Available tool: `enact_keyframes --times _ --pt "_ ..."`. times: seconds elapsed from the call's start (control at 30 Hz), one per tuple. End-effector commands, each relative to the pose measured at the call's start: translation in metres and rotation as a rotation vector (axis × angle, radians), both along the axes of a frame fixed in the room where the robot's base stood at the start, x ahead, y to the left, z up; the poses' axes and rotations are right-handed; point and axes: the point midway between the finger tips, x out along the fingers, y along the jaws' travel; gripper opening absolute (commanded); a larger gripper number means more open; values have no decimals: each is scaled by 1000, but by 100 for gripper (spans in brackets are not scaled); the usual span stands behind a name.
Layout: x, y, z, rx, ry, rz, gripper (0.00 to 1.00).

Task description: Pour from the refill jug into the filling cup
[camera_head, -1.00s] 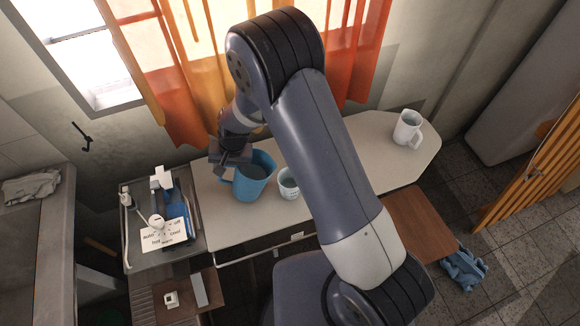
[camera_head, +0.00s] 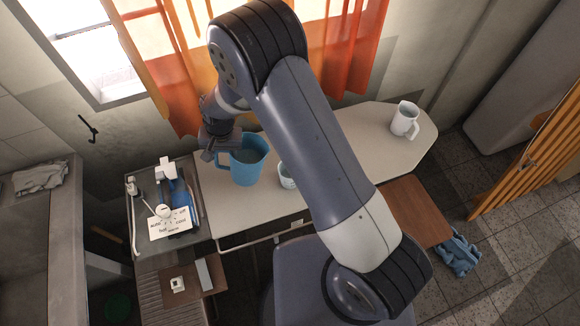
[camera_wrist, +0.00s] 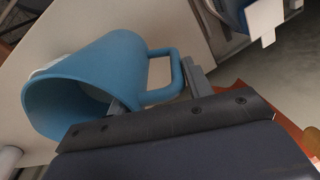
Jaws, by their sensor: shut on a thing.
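The blue refill jug (camera_head: 250,168) is at the left part of the pale counter, its open mouth facing up in the head view. My gripper (camera_head: 226,149) is shut on its handle at the jug's left side. In the wrist view, the jug (camera_wrist: 95,70) lies before my gripper (camera_wrist: 155,92), with the handle between the fingers. I cannot tell for sure whether its base is clear of the counter. The white filling cup (camera_head: 286,178) stands just right of the jug, partly hidden by my arm. A pale piece beyond the jug shows in the wrist view.
A white pitcher (camera_head: 404,120) stands at the counter's far right. Left of the counter (camera_head: 222,217) is a grey tray (camera_head: 142,204) with a labelled card (camera_head: 171,222) and blue and white items. An orange curtain (camera_head: 335,55) hangs behind the counter.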

Motion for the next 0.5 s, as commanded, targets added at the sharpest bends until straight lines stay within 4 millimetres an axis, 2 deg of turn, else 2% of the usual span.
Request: enact_keyframes --times 0.23,0.5 --pt "0 1 7 -21 1 3 0" --pt "0 1 6 -165 0 3 0"
